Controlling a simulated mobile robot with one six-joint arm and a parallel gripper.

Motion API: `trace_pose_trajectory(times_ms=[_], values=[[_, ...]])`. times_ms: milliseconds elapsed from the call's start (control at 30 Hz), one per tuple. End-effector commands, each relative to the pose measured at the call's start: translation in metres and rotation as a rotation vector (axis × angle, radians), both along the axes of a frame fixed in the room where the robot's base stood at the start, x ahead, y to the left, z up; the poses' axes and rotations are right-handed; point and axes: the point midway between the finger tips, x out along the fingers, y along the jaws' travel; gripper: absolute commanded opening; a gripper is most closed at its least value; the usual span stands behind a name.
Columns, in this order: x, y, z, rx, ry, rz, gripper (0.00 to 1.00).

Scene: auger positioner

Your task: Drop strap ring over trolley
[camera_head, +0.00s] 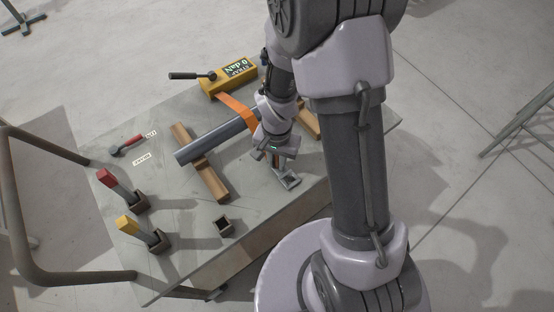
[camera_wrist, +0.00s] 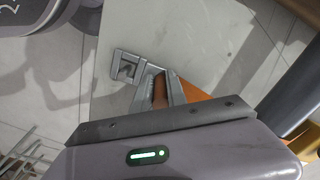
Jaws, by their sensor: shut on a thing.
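My gripper (camera_head: 278,160) points down over the table's right side. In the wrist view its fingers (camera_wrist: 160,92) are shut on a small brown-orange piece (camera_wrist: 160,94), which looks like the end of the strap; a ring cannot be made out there. The orange strap (camera_head: 237,109) runs from the yellow gauge box (camera_head: 229,79) over a dark pipe (camera_head: 217,137) towards my gripper. A grey metal fitting with an opening, possibly the trolley (camera_head: 287,180), is just below the fingertips. In the wrist view this fitting (camera_wrist: 127,67) shows left of the fingers; contact cannot be told.
The pipe rests on wooden blocks (camera_head: 211,181). A red-headed hammer (camera_head: 127,145), red-topped (camera_head: 120,186) and yellow-topped (camera_head: 142,232) bars in holders and a small empty socket (camera_head: 224,227) occupy the table's left and front. Bare tabletop (camera_head: 262,205) lies between socket and fitting.

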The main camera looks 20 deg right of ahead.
Motion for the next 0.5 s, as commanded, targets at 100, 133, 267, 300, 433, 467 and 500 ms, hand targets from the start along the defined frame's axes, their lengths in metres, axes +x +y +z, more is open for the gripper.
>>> trace_pose_trajectory(times_ms=[100, 133, 267, 300, 433, 467, 500], values=[[0.0001, 0.0000, -0.0008, 0.000, 0.000, 0.000, 0.31], [0.0001, 0.0000, -0.0008, 0.000, 0.000, 0.000, 0.37], [0.0000, 0.0000, -0.0006, 0.000, 0.000, 0.000, 0.43], [0.0000, 0.0000, -0.0006, 0.000, 0.000, 0.000, 0.43], [0.0000, 0.0000, -0.0005, 0.000, 0.000, 0.000, 0.43], [0.0000, 0.0000, 0.0003, 0.000, 0.000, 0.000, 0.43], [0.0001, 0.0000, 0.0028, 0.000, 0.000, 0.000, 0.43]])
